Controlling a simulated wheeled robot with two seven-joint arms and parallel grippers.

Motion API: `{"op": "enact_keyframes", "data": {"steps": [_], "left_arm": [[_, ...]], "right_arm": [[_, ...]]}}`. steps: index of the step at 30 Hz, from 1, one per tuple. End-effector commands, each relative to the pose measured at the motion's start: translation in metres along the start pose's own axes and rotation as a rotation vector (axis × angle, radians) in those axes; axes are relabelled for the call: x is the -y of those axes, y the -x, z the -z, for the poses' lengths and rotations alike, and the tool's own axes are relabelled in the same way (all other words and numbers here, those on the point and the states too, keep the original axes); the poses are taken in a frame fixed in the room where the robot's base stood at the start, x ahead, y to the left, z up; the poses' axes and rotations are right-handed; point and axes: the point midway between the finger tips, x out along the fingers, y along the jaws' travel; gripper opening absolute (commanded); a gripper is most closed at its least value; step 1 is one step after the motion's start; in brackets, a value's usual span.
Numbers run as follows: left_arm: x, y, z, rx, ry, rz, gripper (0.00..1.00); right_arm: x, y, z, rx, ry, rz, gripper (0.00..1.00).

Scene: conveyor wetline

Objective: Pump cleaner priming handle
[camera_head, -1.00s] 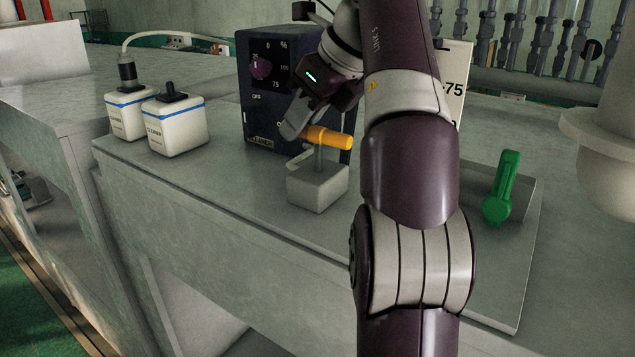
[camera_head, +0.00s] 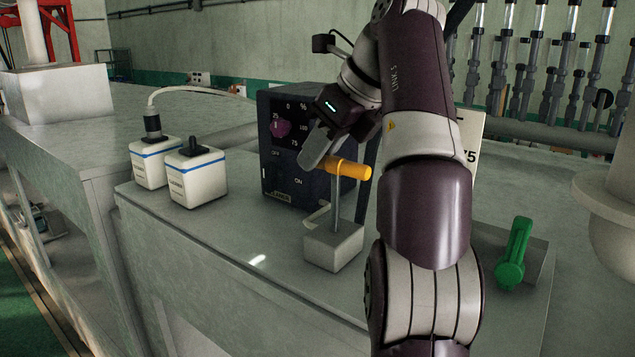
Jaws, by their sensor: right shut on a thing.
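The priming handle (camera_head: 349,169) is an orange horizontal grip on a thin upright metal rod. The rod rises from a small grey block (camera_head: 333,246) on the grey bench top. My right gripper (camera_head: 324,160) reaches down from above and is shut on the orange grip at its left end. Part of the grip is hidden between the fingers. Behind it stands the dark cleaner control box (camera_head: 284,186) with a purple dial (camera_head: 279,129), a percent scale and an OFF/ON marking. My left gripper is not in view.
Two white canisters (camera_head: 197,179) with blue bands stand at the left, one with a hose. A green lever (camera_head: 514,252) is at the right. A white sign (camera_head: 468,150) is partly hidden behind my arm. The bench front (camera_head: 240,275) is clear.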

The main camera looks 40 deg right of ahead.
Motion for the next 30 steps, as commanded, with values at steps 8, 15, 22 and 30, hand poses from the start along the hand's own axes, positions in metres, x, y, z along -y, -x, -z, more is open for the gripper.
{"op": "enact_keyframes", "data": {"steps": [8,15,22,30], "left_arm": [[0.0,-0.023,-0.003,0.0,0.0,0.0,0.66],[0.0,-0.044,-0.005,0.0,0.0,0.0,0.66],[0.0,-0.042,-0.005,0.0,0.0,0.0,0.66],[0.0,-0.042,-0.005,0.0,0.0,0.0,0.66]], "right_arm": [[0.0,-0.021,0.015,-0.002,-0.002,-0.001,0.0],[0.0,-0.038,0.027,-0.004,-0.002,-0.002,0.0],[0.0,-0.037,0.026,-0.003,-0.002,-0.001,0.0],[0.0,-0.037,0.026,-0.002,-0.001,-0.001,0.49]]}}
